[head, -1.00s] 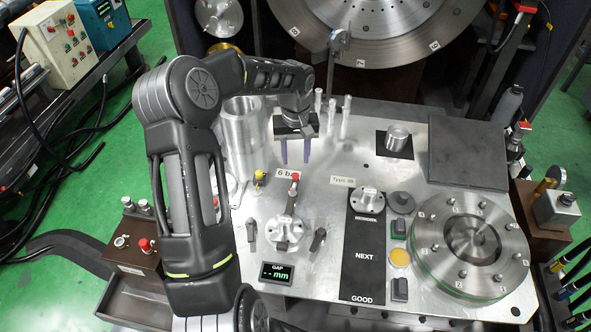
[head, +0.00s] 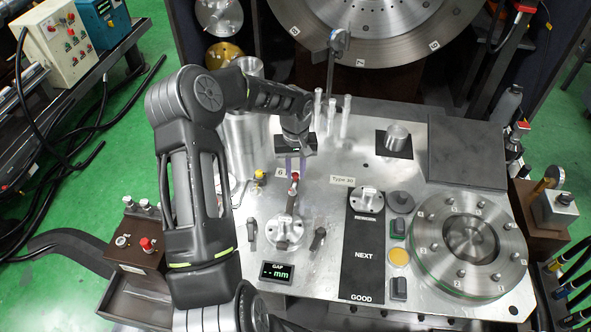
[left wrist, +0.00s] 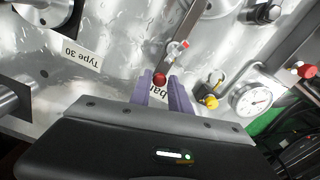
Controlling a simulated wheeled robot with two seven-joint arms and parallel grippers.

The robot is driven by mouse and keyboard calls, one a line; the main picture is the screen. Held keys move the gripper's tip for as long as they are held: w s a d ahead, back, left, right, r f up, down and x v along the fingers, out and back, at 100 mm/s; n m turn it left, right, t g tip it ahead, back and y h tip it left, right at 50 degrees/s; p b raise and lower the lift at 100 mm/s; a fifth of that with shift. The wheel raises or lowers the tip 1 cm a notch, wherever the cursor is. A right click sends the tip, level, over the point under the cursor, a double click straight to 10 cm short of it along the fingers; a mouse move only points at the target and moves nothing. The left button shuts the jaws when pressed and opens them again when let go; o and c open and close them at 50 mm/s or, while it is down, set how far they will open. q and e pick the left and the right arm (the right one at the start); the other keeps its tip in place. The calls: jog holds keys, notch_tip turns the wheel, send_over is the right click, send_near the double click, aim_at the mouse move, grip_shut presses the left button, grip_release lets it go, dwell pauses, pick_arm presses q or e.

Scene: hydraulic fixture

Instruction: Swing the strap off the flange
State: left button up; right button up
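The strap (head: 291,202) is a narrow bar with a red knob (head: 295,177) at its far end. It runs over the small round flange (head: 283,233) on the metal plate. My left gripper (head: 296,166) is at the knob end, its purple fingers pointing down. In the left wrist view the fingers (left wrist: 165,84) are apart, with the red knob (left wrist: 159,80) showing between their tips. I cannot tell whether they touch it. The fingers partly hide the "6 bar" label. My right gripper is not in view.
Dark levers (head: 251,232) stand either side of the flange. A yellow-topped fitting (head: 260,177) is left of the knob, upright pins (head: 331,112) are behind. A gap display (head: 277,272) sits in front; a black strip (head: 362,258) lies to the right.

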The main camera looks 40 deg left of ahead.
pick_arm(q)
grip_shut()
dwell(1.0)
